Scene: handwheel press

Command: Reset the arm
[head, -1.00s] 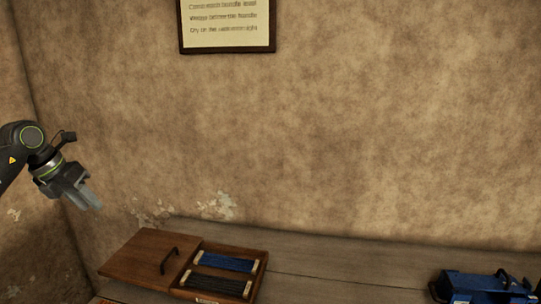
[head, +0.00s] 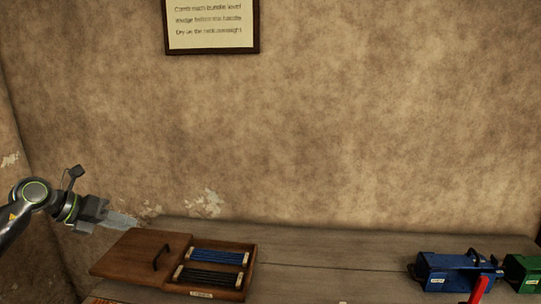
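My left gripper (head: 119,219) is at the left side of the head view, raised in front of the wall and behind and above the wooden box. Its grey fingers point right and lie almost in line from this angle, so I cannot tell whether they are apart. No object shows in them. My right gripper is not in view.
A wooden box (head: 247,278) on the grey table (head: 330,276) holds blue and dark bundles, with its handled lid (head: 130,252) to the left. A blue device (head: 450,266), a green one (head: 526,268) and a red part (head: 480,290) are at right. The table's middle is clear.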

